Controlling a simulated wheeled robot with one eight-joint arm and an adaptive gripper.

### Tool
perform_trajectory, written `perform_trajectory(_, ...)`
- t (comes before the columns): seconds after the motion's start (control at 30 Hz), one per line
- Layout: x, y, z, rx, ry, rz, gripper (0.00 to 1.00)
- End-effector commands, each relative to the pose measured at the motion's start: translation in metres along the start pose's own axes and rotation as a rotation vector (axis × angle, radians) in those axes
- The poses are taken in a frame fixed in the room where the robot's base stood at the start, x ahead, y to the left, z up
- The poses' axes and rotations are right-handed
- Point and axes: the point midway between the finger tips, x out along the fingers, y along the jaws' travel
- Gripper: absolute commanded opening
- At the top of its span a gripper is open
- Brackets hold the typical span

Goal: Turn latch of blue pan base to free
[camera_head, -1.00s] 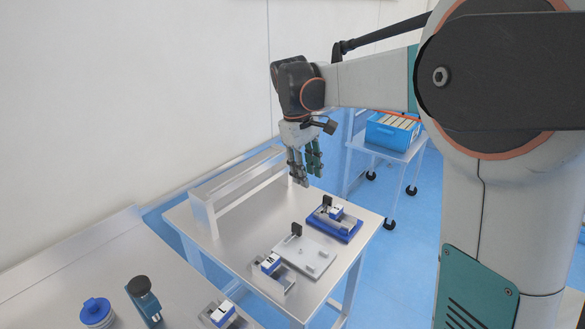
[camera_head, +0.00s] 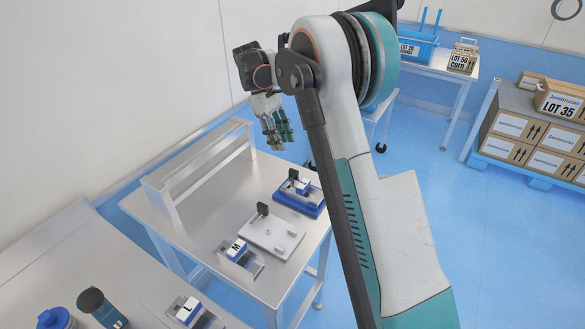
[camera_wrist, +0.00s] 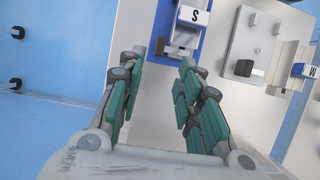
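The blue pan base (camera_head: 304,206) lies on the metal table at its right rear edge, beside a light grey plate. A black upright piece, perhaps the latch (camera_head: 293,174), stands at its back; whether it is turned cannot be told. A white block with a blue side (camera_head: 302,186) sits on the base. In the wrist view the blue base (camera_wrist: 196,52) is beyond my fingertips, with a block marked S (camera_wrist: 194,16). My gripper (camera_head: 278,147) is above the table behind the base, apart from it. In the wrist view my gripper (camera_wrist: 162,55) is open and empty.
The light grey plate (camera_head: 262,243) carries a black upright piece (camera_head: 263,209). A base with a block marked M (camera_head: 235,249) is in front. A raised metal shelf (camera_head: 170,201) runs along the table's left.

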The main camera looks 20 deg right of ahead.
Motion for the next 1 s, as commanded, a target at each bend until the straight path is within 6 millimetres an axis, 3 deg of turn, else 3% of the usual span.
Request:
perform_trajectory(0.2,0.047,0.000,-0.001,0.000,0.000,0.000,0.32)
perform_trajectory(0.5,0.094,0.000,-0.001,0.001,0.001,0.000,0.32)
perform_trajectory(0.7,0.105,0.000,0.000,0.000,0.001,0.000,0.32)
perform_trajectory(1.0,0.106,0.000,0.000,0.000,0.001,0.000,0.30)
